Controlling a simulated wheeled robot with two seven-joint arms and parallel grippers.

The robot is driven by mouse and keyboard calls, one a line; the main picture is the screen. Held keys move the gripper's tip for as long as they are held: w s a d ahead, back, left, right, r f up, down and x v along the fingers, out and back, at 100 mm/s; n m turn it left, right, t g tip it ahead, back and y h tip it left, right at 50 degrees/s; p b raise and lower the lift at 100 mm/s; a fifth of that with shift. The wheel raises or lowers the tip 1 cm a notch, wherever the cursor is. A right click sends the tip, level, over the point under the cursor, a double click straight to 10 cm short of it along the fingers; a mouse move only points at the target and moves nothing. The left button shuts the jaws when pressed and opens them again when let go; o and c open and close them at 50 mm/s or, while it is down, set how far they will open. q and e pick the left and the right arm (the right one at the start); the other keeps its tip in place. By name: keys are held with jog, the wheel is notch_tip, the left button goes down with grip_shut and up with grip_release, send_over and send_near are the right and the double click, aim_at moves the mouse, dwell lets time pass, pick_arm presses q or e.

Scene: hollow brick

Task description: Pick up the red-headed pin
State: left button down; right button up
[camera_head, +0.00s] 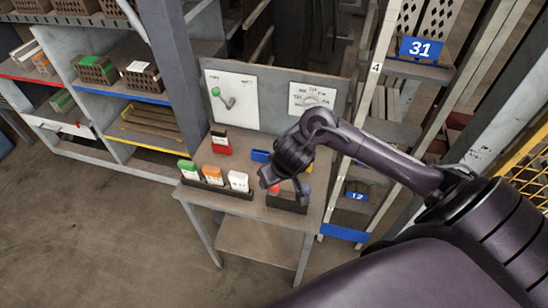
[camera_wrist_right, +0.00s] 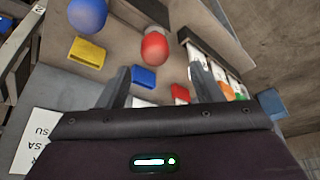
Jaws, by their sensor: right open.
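The red-headed pin (camera_wrist_right: 154,48) shows in the right wrist view as a round red ball just beyond my fingertips, near the middle. In the head view a small patch of its red head (camera_head: 275,188) shows beside my gripper; the rest is hidden. My right gripper (camera_head: 285,187) is over the right front of the small table. In the right wrist view the right gripper (camera_wrist_right: 158,78) has its two fingers apart, with nothing held between them. A blue ball head (camera_wrist_right: 87,15) stands to the left of the red one. My left gripper is not in view.
A dark tray (camera_head: 290,205) sits below my right gripper. A holder with green, orange and white boxes (camera_head: 213,175) stands left of it. A red bin (camera_head: 220,144) and a blue bin (camera_head: 260,156) are behind. A yellow bin (camera_wrist_right: 87,52) shows in the wrist view. Shelves flank the table.

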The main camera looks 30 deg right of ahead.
aim_at(274, 193)
jog(key=x, duration=0.2)
jog(key=b+x, duration=0.1)
jog(key=x, duration=0.3)
jog(key=shift+d+f, duration=0.2)
jog(key=shift+d, duration=0.15)
jog(key=shift+c, duration=0.5)
jog(key=c, duration=1.1)
jog(key=shift+r, duration=0.15)
